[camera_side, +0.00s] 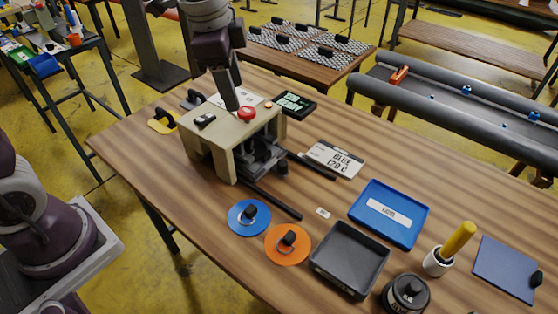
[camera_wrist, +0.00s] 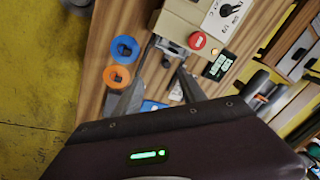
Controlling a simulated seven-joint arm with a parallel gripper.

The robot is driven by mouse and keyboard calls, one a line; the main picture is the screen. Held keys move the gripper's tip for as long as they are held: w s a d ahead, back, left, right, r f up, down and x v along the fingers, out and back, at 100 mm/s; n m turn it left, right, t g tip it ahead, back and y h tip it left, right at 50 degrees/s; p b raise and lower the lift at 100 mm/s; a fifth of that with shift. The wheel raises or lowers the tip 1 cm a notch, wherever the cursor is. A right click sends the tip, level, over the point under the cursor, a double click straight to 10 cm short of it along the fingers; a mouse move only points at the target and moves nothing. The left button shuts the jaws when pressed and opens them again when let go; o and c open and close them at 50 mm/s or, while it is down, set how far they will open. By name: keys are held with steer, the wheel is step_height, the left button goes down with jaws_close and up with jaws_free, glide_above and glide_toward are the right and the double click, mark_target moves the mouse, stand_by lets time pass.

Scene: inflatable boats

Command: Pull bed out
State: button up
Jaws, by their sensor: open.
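A beige press (camera_side: 224,147) stands on the wooden table, with a red button (camera_side: 246,113) on top. Its dark grey metal bed (camera_side: 264,158) sits in the opening under the top, between two dark rails that reach out over the table toward the lower right. My gripper (camera_side: 233,103) points down above the press top, close to the red button in the side view. In the wrist view, my gripper (camera_wrist: 160,75) has its fingers apart with nothing between them. The bed (camera_wrist: 172,48) shows just beyond the fingertips, partly under the beige top (camera_wrist: 182,28). The bed's inner part is hidden.
Blue (camera_side: 249,217) and orange (camera_side: 287,244) discs with black knobs lie near the left rail. A dark tray (camera_side: 348,262), a blue tray (camera_side: 388,213) and a labelled card (camera_side: 336,159) lie to the right. The table between the rails looks clear.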

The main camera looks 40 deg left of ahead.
mark_target(283, 162)
steer(key=w+d+f+m+g, duration=0.1)
steer(key=w+f+m, duration=0.1)
steer(key=f, duration=0.7)
steer(key=w+d+f+m, duration=0.1)
steer(key=w+f+m, duration=0.2)
steer(key=w+f, duration=0.2)
steer(key=w+d+f+m+g, duration=0.1)
steer(key=w+f+m, duration=0.1)
steer(key=f, duration=1)
steer(key=shift+w+d+f+m+g, duration=0.1)
steer(key=shift+w+f+m+g, duration=0.1)
steer(key=shift+w, duration=0.25)
steer(key=shift+w+d+f+m+g, duration=0.1)
steer(key=shift+w+f, duration=0.05)
steer(key=shift+w, duration=0.25)
jaws_close()
steer(key=shift+r, duration=0.1)
